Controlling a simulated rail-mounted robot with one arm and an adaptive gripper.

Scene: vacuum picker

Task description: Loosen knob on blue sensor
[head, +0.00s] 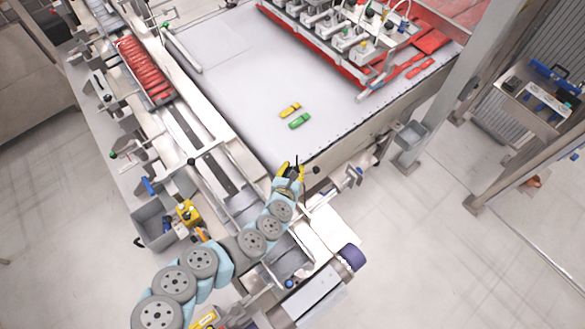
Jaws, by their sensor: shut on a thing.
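My gripper (290,172), with yellow fingers, is at the near edge of the grey table. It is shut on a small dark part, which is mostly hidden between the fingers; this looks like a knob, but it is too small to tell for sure. A thin black piece (297,160) sticks up at the fingertips. A round black knob (316,170) shows just right of the gripper, apart from it. A small blue part (359,182), possibly the blue sensor, sits on the bracket at the table's right front edge. Which knob belongs to it cannot be told.
A yellow block (290,110) and a green block (300,121) lie on the grey table (235,85), otherwise largely clear. A red-framed suction picker head (335,45) stands at the back right. A conveyor with red packs (145,70) runs along the left. A metal post (440,90) rises right.

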